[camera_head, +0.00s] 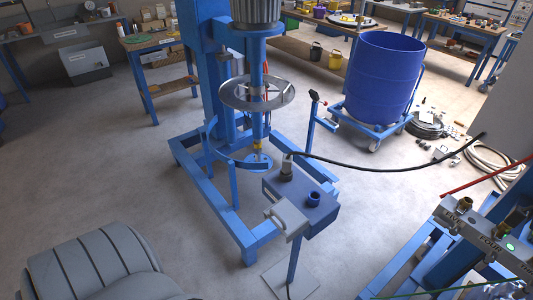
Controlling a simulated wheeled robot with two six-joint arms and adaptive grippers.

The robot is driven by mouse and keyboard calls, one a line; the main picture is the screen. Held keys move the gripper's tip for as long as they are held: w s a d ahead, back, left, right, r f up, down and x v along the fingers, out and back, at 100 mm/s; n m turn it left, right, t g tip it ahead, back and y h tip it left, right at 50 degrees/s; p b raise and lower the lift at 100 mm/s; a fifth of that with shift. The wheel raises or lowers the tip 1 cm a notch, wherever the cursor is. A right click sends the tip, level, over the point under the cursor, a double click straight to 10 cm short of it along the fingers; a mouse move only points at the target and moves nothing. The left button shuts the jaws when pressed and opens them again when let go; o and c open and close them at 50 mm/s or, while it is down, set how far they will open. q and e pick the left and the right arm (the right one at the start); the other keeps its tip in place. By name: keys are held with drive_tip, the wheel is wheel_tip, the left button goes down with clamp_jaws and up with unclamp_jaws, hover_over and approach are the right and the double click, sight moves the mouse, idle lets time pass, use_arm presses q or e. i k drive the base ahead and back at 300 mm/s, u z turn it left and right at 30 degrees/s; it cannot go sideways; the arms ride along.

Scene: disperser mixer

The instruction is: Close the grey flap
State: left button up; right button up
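The grey flap (288,216) is a small light-grey panel at the front left edge of a blue-grey control box (313,212), near the middle of the camera_head view. The flap sits tilted at the box edge, and I cannot tell its exact angle. The box stands on a blue post with a grey foot plate. A dark blue round knob (313,198) and a grey plug with a black cable (287,168) are on its top. Neither of my grippers shows in the view, and nothing is seen touching the flap.
The blue mixer frame (242,236) stands directly behind the box. A blue drum (385,75) on a dolly is at the back right. A black cable (390,168) runs right from the box. Grey floor is open to the left; a ribbed grey object (90,265) fills the lower left.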

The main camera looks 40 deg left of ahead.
sight(294, 222)
drive_tip(key=u, duration=1.3)
drive_tip(key=i, duration=0.45)
drive_tip(key=u, duration=1.65)
drive_tip(key=k, duration=0.95)
drive_tip(key=z, duration=1.45)
drive_tip(key=i, duration=0.45)
drive_tip(key=u, duration=0.05)
